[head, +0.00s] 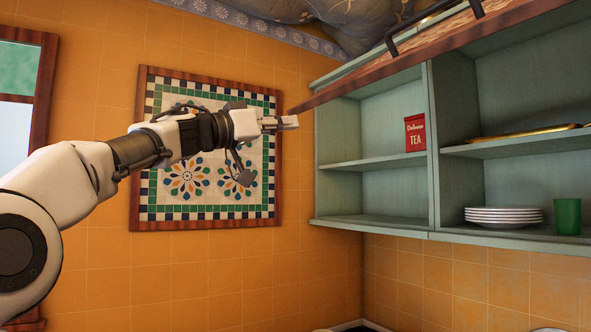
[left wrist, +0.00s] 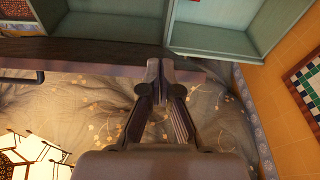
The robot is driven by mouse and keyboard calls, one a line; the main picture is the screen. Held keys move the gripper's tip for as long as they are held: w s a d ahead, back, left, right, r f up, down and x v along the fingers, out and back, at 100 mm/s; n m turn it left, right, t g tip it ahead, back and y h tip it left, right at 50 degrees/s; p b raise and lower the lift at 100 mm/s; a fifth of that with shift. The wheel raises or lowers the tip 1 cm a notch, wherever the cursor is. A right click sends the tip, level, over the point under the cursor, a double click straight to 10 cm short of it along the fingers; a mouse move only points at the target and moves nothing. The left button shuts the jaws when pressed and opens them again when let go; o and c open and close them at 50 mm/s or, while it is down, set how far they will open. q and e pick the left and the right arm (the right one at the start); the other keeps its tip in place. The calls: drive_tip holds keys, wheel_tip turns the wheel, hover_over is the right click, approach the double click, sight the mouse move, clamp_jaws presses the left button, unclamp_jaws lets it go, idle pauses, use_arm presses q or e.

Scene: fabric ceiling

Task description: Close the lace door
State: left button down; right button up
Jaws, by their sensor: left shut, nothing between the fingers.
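The lace door (head: 425,55) is a wood-edged flap with a woven-looking face, swung up and sticking out from the top of the teal wall cabinet (head: 433,150). A dark bar handle (head: 432,24) sits on it. My left gripper (head: 290,122) is shut and empty at the door's near left corner. In the left wrist view, the left fingertips (left wrist: 166,68) overlap the door's dark brown edge (left wrist: 90,55); I cannot tell whether they touch it. The handle also shows in that view (left wrist: 22,77). My right gripper is not in view.
The cabinet shelves hold a red tea tin (head: 415,133), stacked white plates (head: 503,216), a green cup (head: 567,217) and a golden tray (head: 525,133). A mosaic panel (head: 190,180) hangs on the orange tiled wall behind my left arm. Draped fabric covers the ceiling.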

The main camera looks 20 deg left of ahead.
use_arm(q)
drive_tip(key=s+a+r+m+t+h+b, duration=0.1)
drive_tip(key=s+r, duration=0.6)
drive_tip(key=s, duration=0.3)
wheel_tip(320, 180, up, 4)
drive_tip(key=p, duration=1.4)
hover_over(317, 97)
drive_tip(key=s+a, duration=0.2)
drive_tip(key=f, duration=0.1)
drive_tip(key=w+d+f, duration=0.1)
drive_tip(key=w+f+b, duration=0.1)
drive_tip(key=f, duration=0.1)
drive_tip(key=shift+w+d, duration=0.15)
drive_tip(key=shift+d, duration=0.25)
drive_tip(key=shift+s, duration=0.25)
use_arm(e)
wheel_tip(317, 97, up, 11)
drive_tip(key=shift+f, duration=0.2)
